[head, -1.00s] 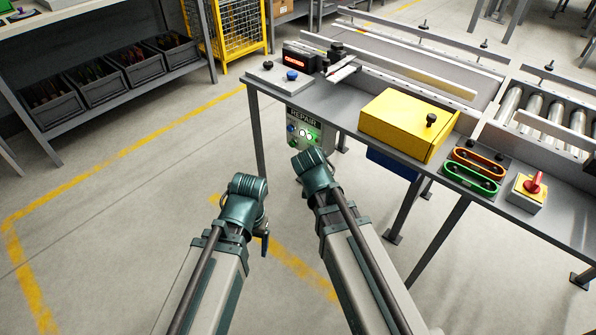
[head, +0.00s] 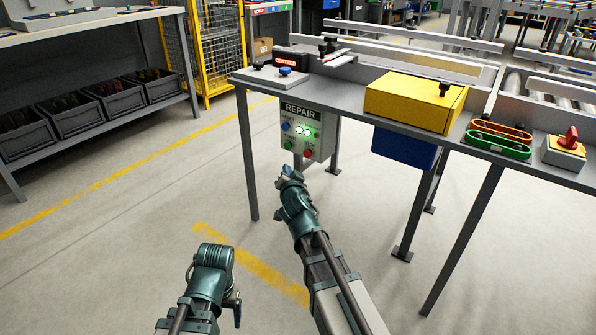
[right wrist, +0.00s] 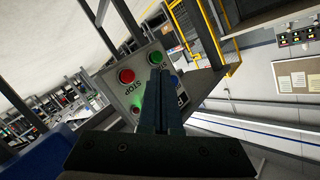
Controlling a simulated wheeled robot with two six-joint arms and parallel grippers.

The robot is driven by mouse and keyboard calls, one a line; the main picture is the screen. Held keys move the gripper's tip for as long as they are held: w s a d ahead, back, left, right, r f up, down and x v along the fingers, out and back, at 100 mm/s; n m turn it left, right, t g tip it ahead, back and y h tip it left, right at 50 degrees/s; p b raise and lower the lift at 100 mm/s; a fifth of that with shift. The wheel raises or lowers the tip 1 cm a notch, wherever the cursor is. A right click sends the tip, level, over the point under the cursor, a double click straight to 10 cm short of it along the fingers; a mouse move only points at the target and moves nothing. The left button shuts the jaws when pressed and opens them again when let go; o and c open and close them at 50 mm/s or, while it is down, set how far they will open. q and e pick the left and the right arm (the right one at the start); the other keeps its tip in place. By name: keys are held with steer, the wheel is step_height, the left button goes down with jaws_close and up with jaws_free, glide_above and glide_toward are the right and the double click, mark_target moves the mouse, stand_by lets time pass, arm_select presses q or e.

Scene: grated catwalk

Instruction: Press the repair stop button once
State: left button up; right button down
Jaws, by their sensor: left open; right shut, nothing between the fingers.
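The grey REPAIR panel (head: 300,113) hangs below the front left of the bench in the head view. Its red stop button (head: 308,153) is at the lower right, with a green button (head: 288,145) to its left. In the right wrist view the panel appears turned, with the red button (right wrist: 127,76) above its STOP label. My right gripper (head: 289,172) is shut and empty, just below and in front of the panel. Its dark fingers (right wrist: 162,78) cover part of the panel, right of the red button; contact is not visible. My left gripper (head: 215,290) is low and away from the panel, its fingertips unclear.
A blue bin (head: 403,148) hangs right of the panel. Bench legs stand nearby; floor at left is clear.

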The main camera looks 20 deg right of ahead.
mark_target(304, 153)
steer(key=shift+w+a+f+b, duration=0.15)
steer(key=shift+a+f+b, duration=0.2)
steer(key=shift+f+b, duration=0.1)
steer(key=shift+w, duration=0.1)
steer(key=w+d, duration=0.5)
steer(key=d, duration=0.2)
steer(key=shift+w, duration=0.15)
steer(key=shift+w, duration=0.1)
stand_by(2.2)
steer(key=shift+w+d, duration=0.15)
steer(key=shift+d, duration=0.15)
steer(key=shift+w+d, duration=0.5)
steer(key=shift+d, duration=0.15)
stand_by(1.0)
steer(key=shift+a, duration=0.1)
steer(key=shift+s+a, duration=0.8)
steer(key=shift+a, duration=0.1)
